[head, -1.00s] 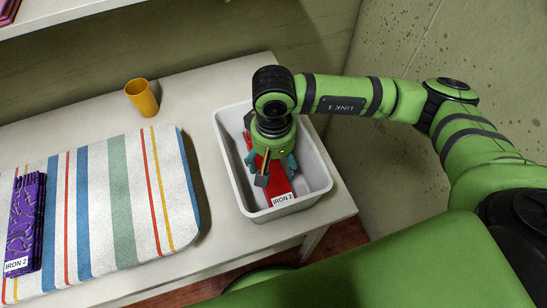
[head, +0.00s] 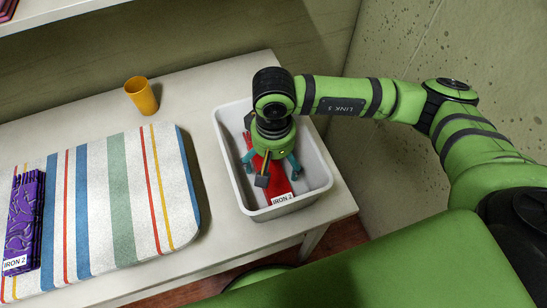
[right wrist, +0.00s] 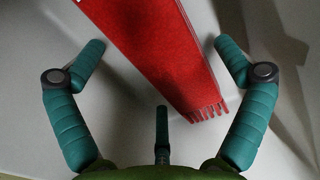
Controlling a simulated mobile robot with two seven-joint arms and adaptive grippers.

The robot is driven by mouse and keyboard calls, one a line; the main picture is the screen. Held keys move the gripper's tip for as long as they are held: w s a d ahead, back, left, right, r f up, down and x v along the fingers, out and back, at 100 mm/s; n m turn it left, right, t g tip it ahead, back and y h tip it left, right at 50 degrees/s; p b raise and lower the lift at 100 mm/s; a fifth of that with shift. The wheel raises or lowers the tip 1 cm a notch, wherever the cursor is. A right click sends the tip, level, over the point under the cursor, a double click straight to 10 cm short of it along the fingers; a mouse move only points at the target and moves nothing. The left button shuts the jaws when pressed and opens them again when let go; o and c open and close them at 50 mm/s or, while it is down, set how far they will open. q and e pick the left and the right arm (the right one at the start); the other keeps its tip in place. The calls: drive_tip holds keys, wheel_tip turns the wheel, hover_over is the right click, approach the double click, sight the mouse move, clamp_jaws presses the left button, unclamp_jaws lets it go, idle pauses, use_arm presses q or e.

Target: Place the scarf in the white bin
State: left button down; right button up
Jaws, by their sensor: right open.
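The red scarf (head: 279,187) lies in the white bin (head: 322,181), with a tag reading IRON 2 at its near end. In the right wrist view the scarf (right wrist: 165,50) shows a fringed end lying over the pale bin floor. My right gripper (head: 271,170) points down inside the bin, above the scarf. Its teal fingers are spread wide on both sides of the scarf, and the right wrist view shows them apart from it. The gripper hides part of the scarf in the head view. My left gripper is not in view.
The bin stands at the right end of a white table (head: 205,118). A striped ironing pad (head: 118,200) lies left of it, with a purple folded cloth (head: 22,225) tagged IRON 2. An orange cup (head: 141,97) stands behind the pad. A wall rises at right.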

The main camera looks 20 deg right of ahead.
sight(274, 163)
drive_tip(key=shift+r+p, duration=0.3)
wheel_tip(274, 163, up, 12)
drive_tip(key=b, duration=0.2)
drive_tip(key=shift+f, duration=0.15)
